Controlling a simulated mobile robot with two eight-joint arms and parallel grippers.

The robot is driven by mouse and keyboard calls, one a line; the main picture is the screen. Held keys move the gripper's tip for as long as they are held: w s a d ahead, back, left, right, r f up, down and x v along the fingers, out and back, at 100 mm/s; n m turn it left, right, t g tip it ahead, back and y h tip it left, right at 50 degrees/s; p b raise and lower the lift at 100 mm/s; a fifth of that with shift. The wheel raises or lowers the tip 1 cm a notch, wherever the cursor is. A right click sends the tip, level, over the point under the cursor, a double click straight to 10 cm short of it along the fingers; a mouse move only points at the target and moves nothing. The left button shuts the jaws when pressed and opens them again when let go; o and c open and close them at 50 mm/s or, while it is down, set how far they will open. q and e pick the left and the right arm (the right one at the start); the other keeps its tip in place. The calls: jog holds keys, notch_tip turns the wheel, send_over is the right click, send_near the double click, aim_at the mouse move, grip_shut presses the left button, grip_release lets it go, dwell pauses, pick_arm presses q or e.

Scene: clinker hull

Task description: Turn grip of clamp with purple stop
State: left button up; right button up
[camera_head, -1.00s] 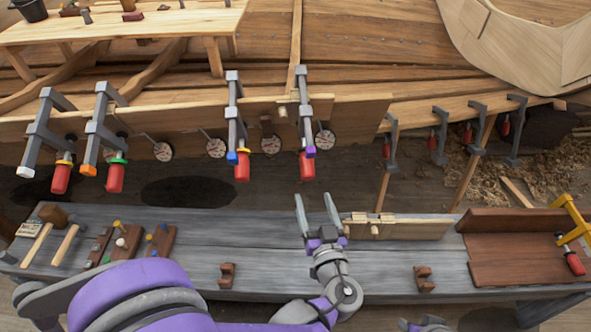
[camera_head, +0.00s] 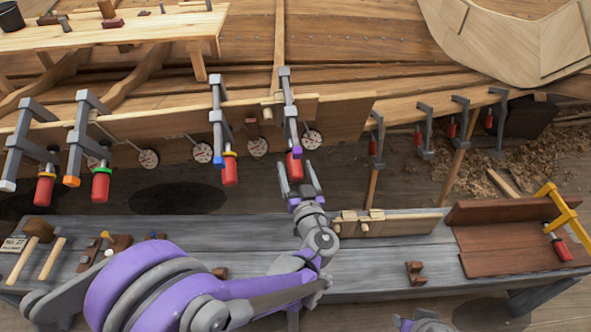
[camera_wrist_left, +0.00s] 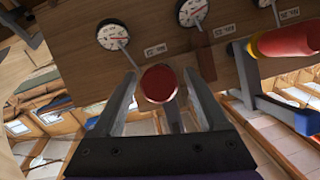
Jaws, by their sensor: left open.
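The clamp with the purple stop (camera_head: 290,112) hangs on the hull plank, and its red grip (camera_head: 295,166) points down. My left gripper (camera_head: 297,172) is open just below, with its fingertips at the grip. In the left wrist view the round red end of the grip (camera_wrist_left: 159,83) shows between the two open fingers (camera_wrist_left: 160,98). I see no clear contact. The fingers and grip overlap in the head view, so how deep the grip sits is hard to tell.
The clamp with the blue stop (camera_head: 217,118) hangs close on the left; its red grip (camera_wrist_left: 285,42) shows in the wrist view. Round dials (camera_head: 258,146) line the plank. The grey bench (camera_head: 375,258) below bears a wooden piece (camera_head: 385,224). More clamps (camera_head: 424,131) hang at right.

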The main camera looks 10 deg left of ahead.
pick_arm(q)
grip_shut()
dwell(0.3)
jog(key=shift+d+f+m+g+y+b, duration=0.1)
jog(key=shift+m+g+y+b, duration=0.25)
jog(key=shift+m+y, duration=0.6)
jog(key=shift+f+m+y+b, duration=0.1)
jog(key=shift+m+y+b, duration=0.4)
jog(key=shift+m+y, duration=0.6)
jog(key=m+y+b, duration=0.1)
jog(key=m, duration=0.1)
jog(key=shift+w+f+m+g, duration=0.1)
jog(key=shift+m+g, duration=0.25)
jog(key=shift+m+y+b, duration=0.7)
jog(key=shift+m+y, duration=0.15)
jog(key=shift+m, duration=0.45)
